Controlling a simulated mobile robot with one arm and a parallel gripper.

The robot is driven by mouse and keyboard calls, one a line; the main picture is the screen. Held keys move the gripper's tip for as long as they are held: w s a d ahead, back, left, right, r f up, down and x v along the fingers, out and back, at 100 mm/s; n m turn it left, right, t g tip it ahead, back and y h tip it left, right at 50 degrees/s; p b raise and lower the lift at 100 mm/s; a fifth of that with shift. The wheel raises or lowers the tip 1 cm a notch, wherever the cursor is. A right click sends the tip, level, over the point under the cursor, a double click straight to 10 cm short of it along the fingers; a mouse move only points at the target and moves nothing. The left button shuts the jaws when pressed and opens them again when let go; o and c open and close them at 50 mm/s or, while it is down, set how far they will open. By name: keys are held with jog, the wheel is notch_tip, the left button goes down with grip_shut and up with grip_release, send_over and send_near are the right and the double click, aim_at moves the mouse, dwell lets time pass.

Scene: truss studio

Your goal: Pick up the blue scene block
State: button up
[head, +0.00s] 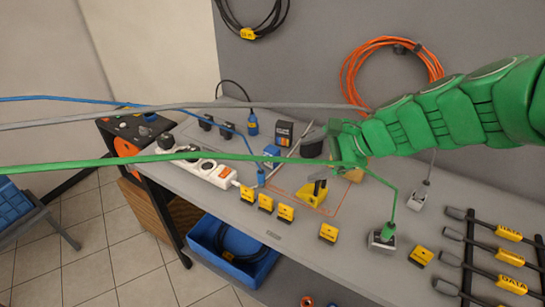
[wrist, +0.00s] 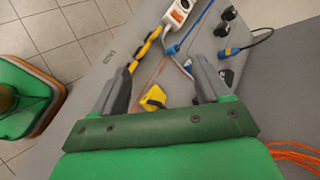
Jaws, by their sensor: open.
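A small blue block (head: 271,153) with a pale patch sits on the grey workbench in the head view, left of my gripper (head: 316,155). In the wrist view, a blue and white piece (wrist: 188,66) shows beside the right finger, partly hidden by it; I cannot tell for certain that it is the same block. My gripper (wrist: 163,75) is open, with its two fingers apart and nothing held between them. It is over the bench, apart from the block.
A yellow block (head: 312,194) lies below my gripper. Yellow tags (head: 265,202) line the front edge. Labelled cables (head: 495,254) lie right. A blue bin (head: 232,262) is below. Cables cross the view.

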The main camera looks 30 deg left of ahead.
jog(key=w+a+f+m+t+y, duration=0.1)
jog(key=w+a+f+m+y, duration=0.1)
jog(key=w+a+m, duration=0.55)
jog(key=m+t, duration=0.2)
jog(key=m, duration=0.3)
send_near(268, 150)
notch_tip(268, 150, up, 4)
jog(key=w+a, duration=0.2)
jog(key=a, duration=0.1)
jog(key=f, duration=0.7)
jog(key=shift+a+f, duration=0.2)
jog(key=shift+f, duration=0.2)
jog(key=shift+x, duration=3.45)
jog(key=shift+r, duration=0.2)
jog(key=c, duration=1.2)
